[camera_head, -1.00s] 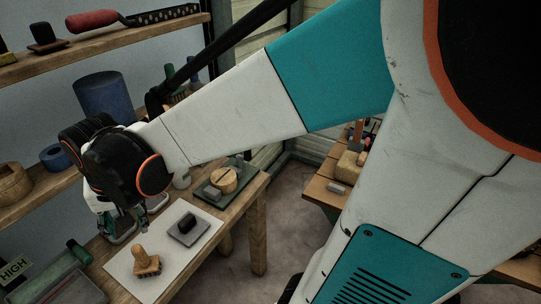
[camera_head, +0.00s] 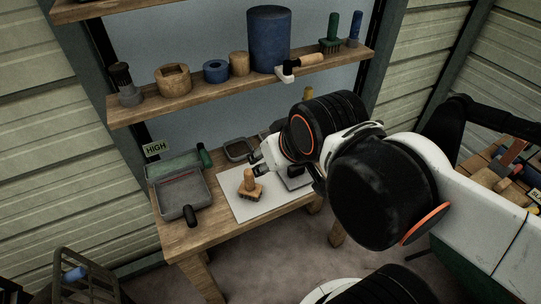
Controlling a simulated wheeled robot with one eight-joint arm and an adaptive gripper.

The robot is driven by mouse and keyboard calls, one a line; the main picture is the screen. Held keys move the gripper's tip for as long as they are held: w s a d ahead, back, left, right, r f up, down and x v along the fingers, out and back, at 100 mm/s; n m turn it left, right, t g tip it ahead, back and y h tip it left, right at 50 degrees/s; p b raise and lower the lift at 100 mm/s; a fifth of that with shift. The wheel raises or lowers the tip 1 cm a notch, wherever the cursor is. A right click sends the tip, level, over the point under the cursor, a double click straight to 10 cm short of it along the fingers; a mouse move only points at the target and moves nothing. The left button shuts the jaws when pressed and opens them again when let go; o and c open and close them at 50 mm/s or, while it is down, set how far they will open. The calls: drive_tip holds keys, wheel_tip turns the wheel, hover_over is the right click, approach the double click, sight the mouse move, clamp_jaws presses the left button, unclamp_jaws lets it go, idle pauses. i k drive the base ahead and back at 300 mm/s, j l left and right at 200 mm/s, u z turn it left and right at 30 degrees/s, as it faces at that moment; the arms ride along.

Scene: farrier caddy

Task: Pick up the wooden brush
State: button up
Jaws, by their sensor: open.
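The wooden brush (camera_head: 249,188) stands upright on a white sheet on the wooden table, bristles down and its knob handle up. My gripper (camera_head: 257,168) hangs above the table, just up and to the right of the brush handle in the picture. It is open and holds nothing that I can see. The fingers are small here, and my wrist hides part of the table behind them. I cannot tell the exact gap between fingers and handle, but the brush is not between the fingers.
The white sheet (camera_head: 238,208) also bears a dark block (camera_head: 294,180), partly behind my arm. Left of it are a grey tray (camera_head: 185,194) and a black-handled tool (camera_head: 190,215). A shelf (camera_head: 140,112) with a blue cylinder (camera_head: 269,40) and brushes runs above the table.

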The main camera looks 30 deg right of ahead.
sight(248, 189)
drive_tip(key=u, duration=0.4)
drive_tip(key=l+u, duration=0.25)
drive_tip(key=u, duration=0.15)
drive_tip(key=k+l+u, duration=0.1)
drive_tip(key=l+u, duration=0.15)
drive_tip(key=u, duration=0.2)
drive_tip(key=k+l+u, duration=0.1)
drive_tip(key=l+u, duration=0.15)
drive_tip(key=u, duration=0.15)
